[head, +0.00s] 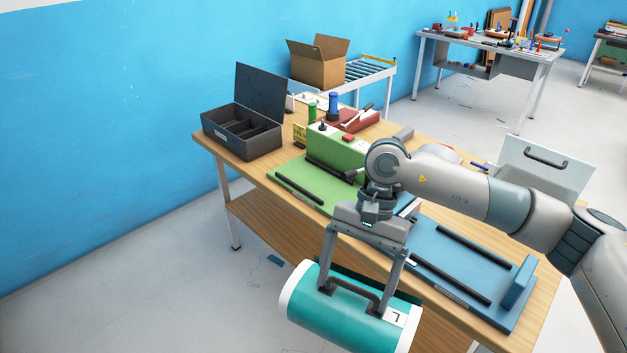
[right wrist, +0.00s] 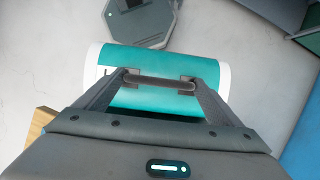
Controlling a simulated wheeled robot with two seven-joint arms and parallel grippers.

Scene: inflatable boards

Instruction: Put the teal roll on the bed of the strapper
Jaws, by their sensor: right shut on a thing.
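The teal roll (head: 330,318) has white ends, a dark carry handle and a white label marked "L". It hangs in front of the wooden table's near edge, apart from the table. My right gripper (head: 355,297) is shut on its handle from above. The right wrist view also shows the roll (right wrist: 165,63) and its handle across the fingers. A green machine (head: 306,188) with a flat railed bed and a blue railed bed (head: 465,268) are on the table behind the roll. I cannot tell which is the strapper. My left gripper is not in view.
The wooden table (head: 262,172) also holds a black open case (head: 242,143), a red box (head: 352,121) and small bottles. A cardboard box (head: 317,66) sits on a roller conveyor behind. My right arm passes over the blue bed.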

